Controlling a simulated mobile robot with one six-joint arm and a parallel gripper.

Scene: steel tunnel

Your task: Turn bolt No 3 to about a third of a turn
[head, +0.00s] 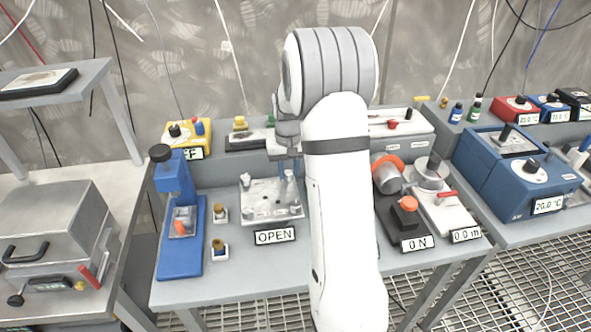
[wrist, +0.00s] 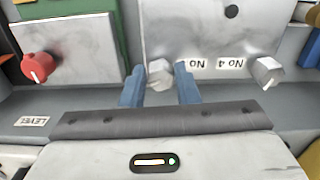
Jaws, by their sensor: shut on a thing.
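In the wrist view a hex bolt head (wrist: 160,74) sits at the edge of a grey metal plate (wrist: 205,35). My gripper (wrist: 160,80) has its two blue fingers on either side of this bolt and is shut on it. The label beside it reads "No", upside down, with its number covered by the right finger. A second hex bolt (wrist: 266,72) stands to the right, beside a label reading No 4. In the head view my arm hides most of the area around my gripper, and I cannot make out the bolt there.
In the wrist view a red knob (wrist: 38,66) on a grey box is at the left, near a LEVEL label (wrist: 32,121). In the head view a blue press (head: 180,225), a plate marked OPEN (head: 262,203) and a black box with an orange button (head: 405,210) crowd the bench.

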